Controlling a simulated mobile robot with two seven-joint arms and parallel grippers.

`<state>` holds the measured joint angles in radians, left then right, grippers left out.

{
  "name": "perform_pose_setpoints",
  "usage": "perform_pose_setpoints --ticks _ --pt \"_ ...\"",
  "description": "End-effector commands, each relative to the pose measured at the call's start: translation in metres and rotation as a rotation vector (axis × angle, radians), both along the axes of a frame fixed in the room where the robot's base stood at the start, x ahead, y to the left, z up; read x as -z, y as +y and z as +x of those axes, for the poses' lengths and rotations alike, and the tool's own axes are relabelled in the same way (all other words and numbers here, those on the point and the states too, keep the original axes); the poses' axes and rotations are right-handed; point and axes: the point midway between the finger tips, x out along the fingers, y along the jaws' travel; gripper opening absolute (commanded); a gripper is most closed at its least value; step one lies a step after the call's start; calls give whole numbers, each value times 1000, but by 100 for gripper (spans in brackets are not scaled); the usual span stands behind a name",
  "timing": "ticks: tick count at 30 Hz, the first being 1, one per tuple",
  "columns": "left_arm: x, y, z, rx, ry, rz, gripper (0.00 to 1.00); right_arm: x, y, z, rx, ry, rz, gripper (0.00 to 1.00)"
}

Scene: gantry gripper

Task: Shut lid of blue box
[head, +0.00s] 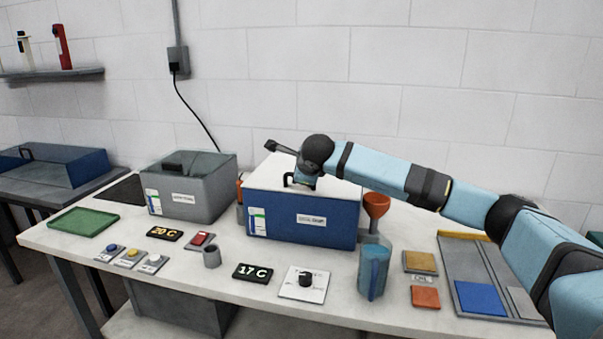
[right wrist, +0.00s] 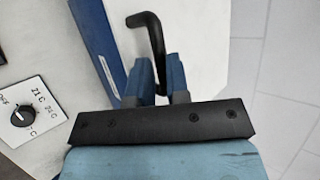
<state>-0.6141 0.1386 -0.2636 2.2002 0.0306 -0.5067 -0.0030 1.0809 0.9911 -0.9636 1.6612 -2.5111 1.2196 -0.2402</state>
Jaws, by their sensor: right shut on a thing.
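The blue box (head: 300,218) stands mid-table in the head view, with a white label on its front. Its black handle (head: 288,180) is at the top front edge. My right gripper (head: 303,181) comes in from the right and is at this handle. In the right wrist view my right gripper (right wrist: 160,78) is shut on the bent black handle (right wrist: 153,28), which passes between its two blue fingers. A blue edge of the box (right wrist: 98,40) shows beside it. How far the lid stands open is unclear, as the arm covers part of the top. My left gripper is not in view.
A grey box (head: 192,196) with a clear lid stands left of the blue box. An orange funnel (head: 376,205) is close at its right. A blue jug (head: 373,270), a dial panel (head: 303,284) and a 17 C display (head: 252,272) lie in front.

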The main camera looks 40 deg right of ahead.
Motion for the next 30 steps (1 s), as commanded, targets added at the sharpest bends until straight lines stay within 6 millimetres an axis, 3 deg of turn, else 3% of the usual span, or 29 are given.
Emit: perform_pose_setpoints --ticks 1,4,17,23,30 --pt "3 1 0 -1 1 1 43 27 9 -5 -10 48 7 18" --pt "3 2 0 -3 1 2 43 26 8 -5 -10 48 7 40" --pt "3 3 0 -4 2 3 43 23 7 -7 -9 46 4 40" --pt "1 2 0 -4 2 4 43 3 14 -26 -11 43 2 40" --pt "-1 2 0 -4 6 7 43 -39 27 -66 -9 32 3 40"
